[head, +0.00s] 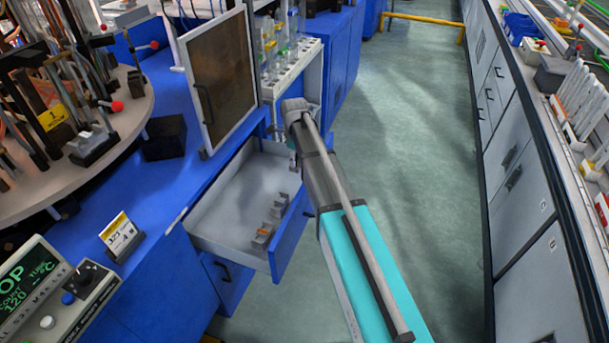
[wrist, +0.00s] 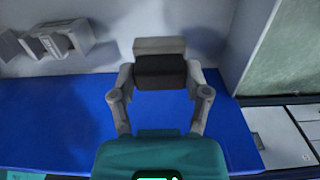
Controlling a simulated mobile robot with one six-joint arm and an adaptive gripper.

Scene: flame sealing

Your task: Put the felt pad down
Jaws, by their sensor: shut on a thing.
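The felt pad (wrist: 160,70) shows in the wrist view as a small block with a dark face and a paler grey-beige upper part. My gripper (wrist: 160,80) is shut on it, one finger at each side. In the head view my arm hides the gripper and the pad. The arm's end is beside the open drawer's right side. In the wrist view, pale grey and blue surfaces lie behind the pad. I cannot tell whether the pad touches them.
The open drawer (head: 222,215) holds grey metal blocks (head: 262,237), which also show in the wrist view (wrist: 52,40). Its near floor is bare. A framed panel (head: 222,80) and a tube rack (head: 290,68) stand behind it. The aisle floor (head: 415,130) is clear.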

